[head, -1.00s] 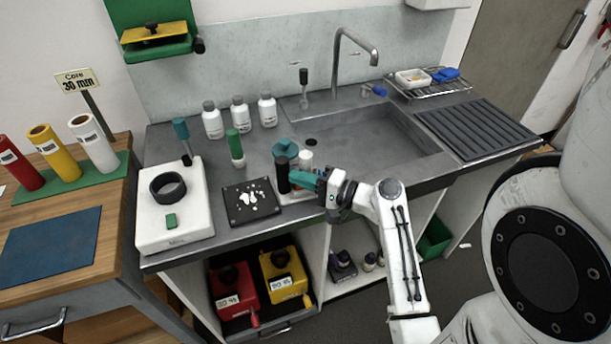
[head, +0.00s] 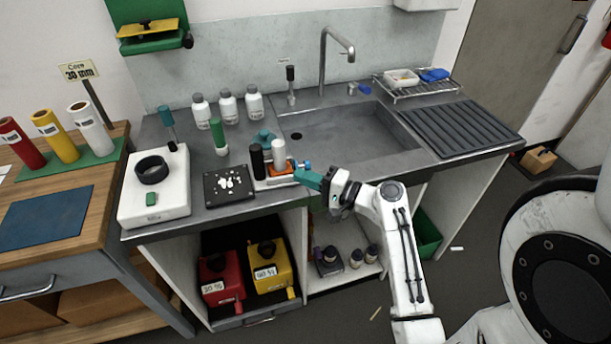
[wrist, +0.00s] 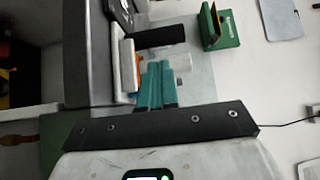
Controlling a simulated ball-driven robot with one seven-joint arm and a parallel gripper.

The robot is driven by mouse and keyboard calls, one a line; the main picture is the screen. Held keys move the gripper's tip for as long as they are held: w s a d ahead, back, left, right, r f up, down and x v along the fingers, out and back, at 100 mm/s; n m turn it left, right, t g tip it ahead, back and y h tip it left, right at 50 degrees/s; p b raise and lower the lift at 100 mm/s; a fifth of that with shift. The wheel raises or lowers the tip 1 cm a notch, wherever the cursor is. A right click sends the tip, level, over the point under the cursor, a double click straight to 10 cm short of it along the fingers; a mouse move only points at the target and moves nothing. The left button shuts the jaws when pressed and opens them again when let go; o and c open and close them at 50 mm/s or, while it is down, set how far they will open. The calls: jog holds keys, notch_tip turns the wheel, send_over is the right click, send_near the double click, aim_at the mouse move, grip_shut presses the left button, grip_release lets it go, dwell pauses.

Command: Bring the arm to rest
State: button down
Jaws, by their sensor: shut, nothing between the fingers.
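My gripper (head: 308,179) has teal fingers and is at the front edge of the grey sink counter (head: 330,172), with the arm coming in from the lower right. In the wrist view the teal fingers (wrist: 156,86) lie side by side, shut, with nothing seen between them. Just left of the fingertips in the head view stand a black cylinder (head: 257,161) and a white cylinder (head: 279,154) on a small tray with an orange part (head: 283,169). I cannot tell whether the fingertips touch the tray.
The sink basin (head: 345,140) lies behind my gripper, with a tall tap (head: 324,60). A black plate with white pieces (head: 229,184) and a white device (head: 150,200) stand to the left. Open shelves below hold red (head: 219,280) and yellow (head: 268,267) containers.

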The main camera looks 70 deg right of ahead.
jog(key=shift+s, duration=0.3)
jog(key=a+f+n+g+y, duration=0.3)
jog(key=a+f+n+g, duration=0.15)
jog(key=a, duration=0.45)
jog(key=a+f+n+g+y, duration=0.2)
jog(key=a+f+n+g, duration=0.3)
jog(key=a, duration=0.4)
jog(key=s+a+f+n+g+h, duration=0.1)
jog(key=s+a+n+g+h, duration=0.1)
jog(key=s, duration=0.4)
jog(key=s+a+f+n+g+h, duration=0.1)
jog(key=s+a+n+g+h, duration=0.1)
jog(key=s+a+n+g, duration=0.2)
jog(key=s+n+g, duration=0.1)
jog(key=s+n, duration=0.1)
jog(key=s, duration=0.1)
jog(key=shift+s+f+n, duration=0.25)
jog(key=shift+n, duration=0.1)
jog(key=shift+d+g, duration=0.1)
jog(key=shift+g, duration=0.15)
